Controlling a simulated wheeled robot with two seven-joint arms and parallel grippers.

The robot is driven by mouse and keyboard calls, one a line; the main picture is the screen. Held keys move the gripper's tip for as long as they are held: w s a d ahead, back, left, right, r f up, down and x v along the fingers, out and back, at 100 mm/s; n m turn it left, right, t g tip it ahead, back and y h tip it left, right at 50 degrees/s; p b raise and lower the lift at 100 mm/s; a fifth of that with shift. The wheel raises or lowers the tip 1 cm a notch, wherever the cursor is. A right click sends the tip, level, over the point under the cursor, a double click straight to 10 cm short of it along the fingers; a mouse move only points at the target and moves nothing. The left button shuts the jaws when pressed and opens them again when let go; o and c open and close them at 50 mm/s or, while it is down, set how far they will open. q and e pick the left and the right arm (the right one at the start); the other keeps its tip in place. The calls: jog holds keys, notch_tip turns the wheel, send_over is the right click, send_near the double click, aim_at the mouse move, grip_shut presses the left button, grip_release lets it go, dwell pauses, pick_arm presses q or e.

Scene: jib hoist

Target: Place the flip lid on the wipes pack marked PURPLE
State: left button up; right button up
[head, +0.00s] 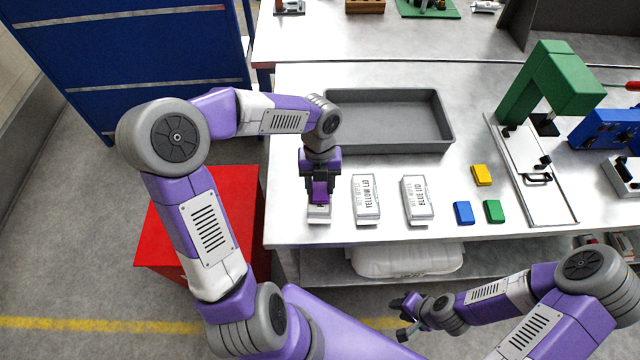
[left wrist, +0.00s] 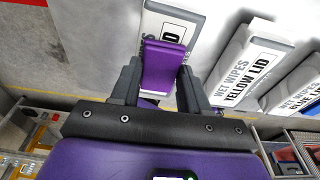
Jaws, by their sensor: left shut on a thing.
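My left gripper (head: 320,196) is shut on the purple flip lid (head: 320,188), which also shows between the fingers in the left wrist view (left wrist: 163,66). The lid is over a white wipes pack (head: 319,214) at the left end of the row. In the left wrist view this pack (left wrist: 172,22) lies behind the lid, which hides most of its label; only a final "D" shows. I cannot tell whether lid and pack touch. My right gripper (head: 408,312) is low in front of the table, away from the packs; its jaw state is unclear.
The YELLOW LID pack (head: 366,199) and BLUE LID pack (head: 417,199) lie to the right. Yellow (head: 481,175), blue (head: 464,212) and green (head: 494,211) lids lie beyond them. An empty grey tray (head: 448,135) is behind. A green jib hoist (head: 550,80) stands at right.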

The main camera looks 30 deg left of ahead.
pick_arm(q)
jog(key=o, duration=1)
jog(key=r+p, duration=0.1)
jog(key=r, duration=0.3)
jog(key=w+r+p, duration=0.1)
jog(key=r, duration=0.3)
jog(key=a+r+p, duration=0.1)
jog(key=r+p, duration=0.1)
jog(key=r, duration=0.2)
jog(key=shift+w, duration=0.3)
jog(key=shift+r, duration=0.1)
